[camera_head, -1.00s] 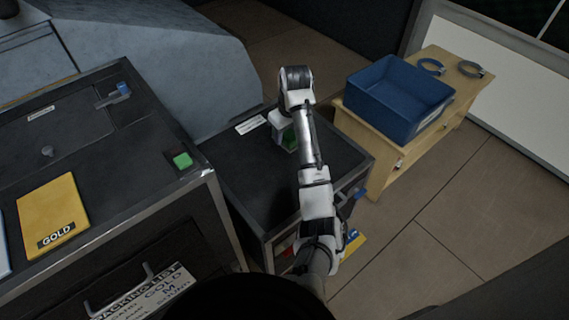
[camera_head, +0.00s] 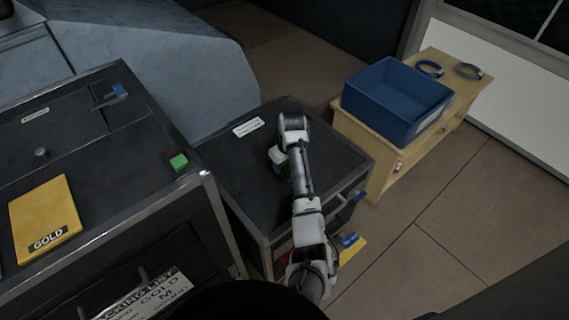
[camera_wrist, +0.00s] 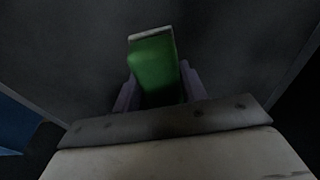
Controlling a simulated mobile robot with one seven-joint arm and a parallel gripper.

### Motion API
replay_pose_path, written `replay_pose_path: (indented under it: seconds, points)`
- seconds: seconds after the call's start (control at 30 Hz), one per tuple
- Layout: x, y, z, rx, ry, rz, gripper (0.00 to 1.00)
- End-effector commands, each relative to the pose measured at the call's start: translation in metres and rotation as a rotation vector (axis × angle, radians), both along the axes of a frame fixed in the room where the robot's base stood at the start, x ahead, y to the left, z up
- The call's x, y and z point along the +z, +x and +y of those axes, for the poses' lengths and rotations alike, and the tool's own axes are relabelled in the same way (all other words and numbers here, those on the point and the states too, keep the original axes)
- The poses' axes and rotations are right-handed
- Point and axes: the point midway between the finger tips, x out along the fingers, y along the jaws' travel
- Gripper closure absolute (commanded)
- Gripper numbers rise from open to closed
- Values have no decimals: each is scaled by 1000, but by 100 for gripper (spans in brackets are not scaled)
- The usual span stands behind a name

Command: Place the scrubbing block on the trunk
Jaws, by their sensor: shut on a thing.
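My gripper (camera_head: 280,167) is over the top of the black, metal-edged trunk (camera_head: 235,160) in the middle of the head view. In the wrist view my gripper (camera_wrist: 159,88) is shut on the green scrubbing block (camera_wrist: 153,62), which has a pale far edge. The dark surface of the trunk fills the wrist view behind the block. I cannot tell whether the block touches it.
A black case (camera_head: 110,170) at left bears a yellow GOLD folder (camera_head: 44,215) and a small green piece (camera_head: 179,162). A wooden bench (camera_head: 372,160) at right bears a blue bin (camera_head: 398,98) and two rings (camera_head: 430,69). The trunk top around my gripper looks mostly clear.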

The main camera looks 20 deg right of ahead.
Motion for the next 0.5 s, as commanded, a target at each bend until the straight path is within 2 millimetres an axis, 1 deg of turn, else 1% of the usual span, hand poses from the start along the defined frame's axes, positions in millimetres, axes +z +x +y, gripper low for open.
replay_pose_path:
  seconds: [0.07, 0.1, 0.23, 0.5]
  points:
    - [0, 0, 0, 0, 1, 1, 86]
    - [-1, 0, 0, 0, 0, 2, 53]
    - [0, 0, 0, 0, 0, 2, 36]
    - [0, 0, 0, 0, 1, 1, 36]
